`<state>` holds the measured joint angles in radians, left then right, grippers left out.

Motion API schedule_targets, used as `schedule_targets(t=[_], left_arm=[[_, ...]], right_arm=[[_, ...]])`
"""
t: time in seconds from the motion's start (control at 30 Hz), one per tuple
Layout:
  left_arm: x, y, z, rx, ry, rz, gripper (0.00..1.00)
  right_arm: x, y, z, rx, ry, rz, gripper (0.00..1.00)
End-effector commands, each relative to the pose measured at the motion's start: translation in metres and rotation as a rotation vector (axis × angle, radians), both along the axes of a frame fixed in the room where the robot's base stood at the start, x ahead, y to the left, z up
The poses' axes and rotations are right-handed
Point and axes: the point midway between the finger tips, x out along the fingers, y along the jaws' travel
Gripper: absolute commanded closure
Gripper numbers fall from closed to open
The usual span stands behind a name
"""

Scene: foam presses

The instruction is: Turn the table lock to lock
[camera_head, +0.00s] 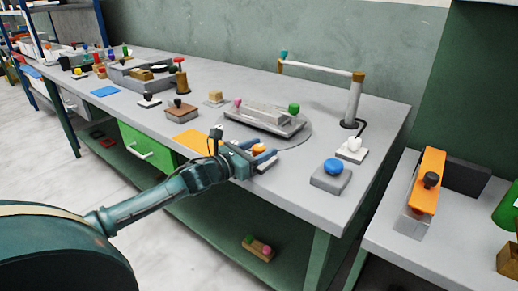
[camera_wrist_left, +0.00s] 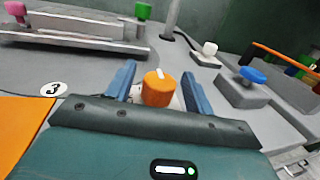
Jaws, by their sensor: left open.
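The table lock is an orange round knob with a white mark on top. In the left wrist view the orange knob (camera_wrist_left: 157,90) stands between the two blue fingers of my left gripper (camera_wrist_left: 158,88), with gaps on both sides. In the head view the orange knob (camera_head: 259,149) shows between the fingers of my left gripper (camera_head: 258,152) at the table's front edge. The left gripper is open around the knob. The white mark points roughly away from the gripper. The knob's lower part is partly hidden by the gripper body. My right gripper is not in view.
A round turntable (camera_head: 300,137) with a grey press mould lies just behind the knob. A blue button on a grey box (camera_head: 330,183) and a white switch (camera_head: 351,150) stand to the right. An orange mat (camera_head: 193,142) lies left. A lamp-like post (camera_head: 353,100) rises behind.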

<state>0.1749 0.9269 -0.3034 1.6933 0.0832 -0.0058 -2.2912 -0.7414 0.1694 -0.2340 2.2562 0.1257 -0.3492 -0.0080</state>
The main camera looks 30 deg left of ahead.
Motion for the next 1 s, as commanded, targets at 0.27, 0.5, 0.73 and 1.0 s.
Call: schedule_targets(t=[0.27, 0.5, 0.73, 1.0], left_arm=[[0.0003, 0.0000, -0.0002, 0.000, 0.000, 0.000, 0.50], [0.0002, 0.0000, -0.0001, 0.000, 0.000, 0.000, 0.69], [0.0002, 0.0000, -0.0001, 0.000, 0.000, 0.000, 0.88], [0.0001, -0.0001, 0.0000, -0.001, -0.001, 0.019, 0.91]], right_arm=[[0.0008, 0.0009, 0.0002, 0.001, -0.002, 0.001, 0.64], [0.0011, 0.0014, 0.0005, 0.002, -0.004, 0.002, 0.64], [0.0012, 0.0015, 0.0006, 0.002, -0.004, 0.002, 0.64], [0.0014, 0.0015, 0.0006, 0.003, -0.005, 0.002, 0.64]])
